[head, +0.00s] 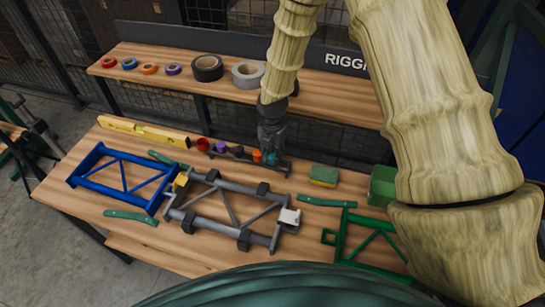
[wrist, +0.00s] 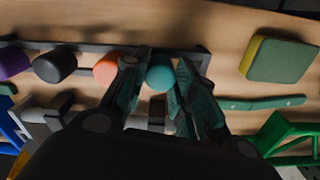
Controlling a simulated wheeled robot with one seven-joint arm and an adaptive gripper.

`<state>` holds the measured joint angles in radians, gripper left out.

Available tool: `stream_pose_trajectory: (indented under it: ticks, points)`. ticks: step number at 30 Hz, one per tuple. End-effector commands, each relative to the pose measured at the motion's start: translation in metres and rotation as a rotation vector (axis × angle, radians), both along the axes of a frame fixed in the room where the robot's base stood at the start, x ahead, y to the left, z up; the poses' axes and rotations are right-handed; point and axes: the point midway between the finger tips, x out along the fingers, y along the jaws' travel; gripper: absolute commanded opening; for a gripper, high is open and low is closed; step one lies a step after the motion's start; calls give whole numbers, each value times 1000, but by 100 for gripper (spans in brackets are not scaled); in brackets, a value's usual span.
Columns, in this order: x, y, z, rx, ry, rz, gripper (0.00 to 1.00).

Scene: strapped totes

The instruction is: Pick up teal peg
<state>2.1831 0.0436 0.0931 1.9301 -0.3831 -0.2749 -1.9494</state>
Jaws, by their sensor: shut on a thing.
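The teal peg (wrist: 160,73) shows in the wrist view between the two fingers of my gripper (wrist: 156,88), at the right end of a dark peg rack. My fingers are closed on it from both sides. In the head view my gripper (head: 269,153) points down at the rack (head: 240,156), and a little of the teal peg (head: 273,158) shows at the fingertips. The peg is still at the rack; I cannot tell whether its lower end is in it. An orange peg (wrist: 107,68) stands just left of my fingers, with a dark peg (wrist: 54,65) and a purple peg (wrist: 13,63) farther left.
A green and yellow sponge (head: 323,175) lies right of the rack. Grey (head: 222,207), blue (head: 120,176) and green (head: 372,240) frames lie in front. A yellow level (head: 143,131) is at the back left. A shelf (head: 140,60) with tape rolls stands behind.

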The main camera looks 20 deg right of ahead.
Motion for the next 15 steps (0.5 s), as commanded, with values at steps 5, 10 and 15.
stream_pose_trajectory:
  ticks: [5, 10, 15]
  points:
    - [1, 0, 7, 1, -1, -1, 0]
    - [1, 0, 21, 1, -3, 0, 0]
    - [-11, 6, 33, -1, 1, 3, 0]
